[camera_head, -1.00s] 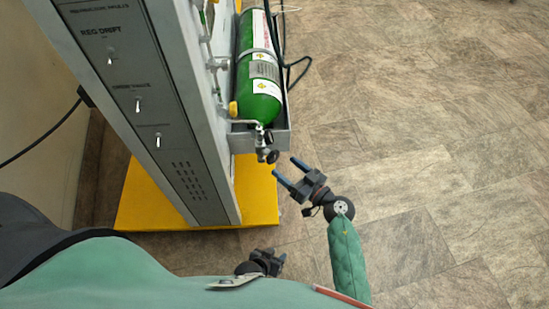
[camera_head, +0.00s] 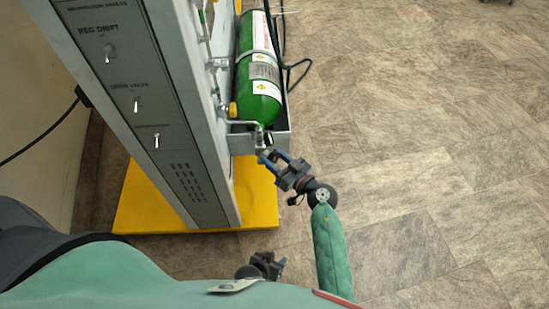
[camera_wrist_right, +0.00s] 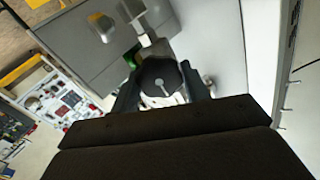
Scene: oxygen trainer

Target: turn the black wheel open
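The black wheel (camera_wrist_right: 160,82) shows in the right wrist view, round with a pale key-shaped mark at its centre. In the head view it is mostly hidden by my right gripper.
A tall grey panel (camera_head: 150,115) with switches stands left of the cylinder on a yellow base (camera_head: 258,195). A metal bracket (camera_head: 281,140) holds the cylinder's lower end. A black cable (camera_head: 292,75) hangs beside it. The tiled floor (camera_head: 420,150) at right is clear.

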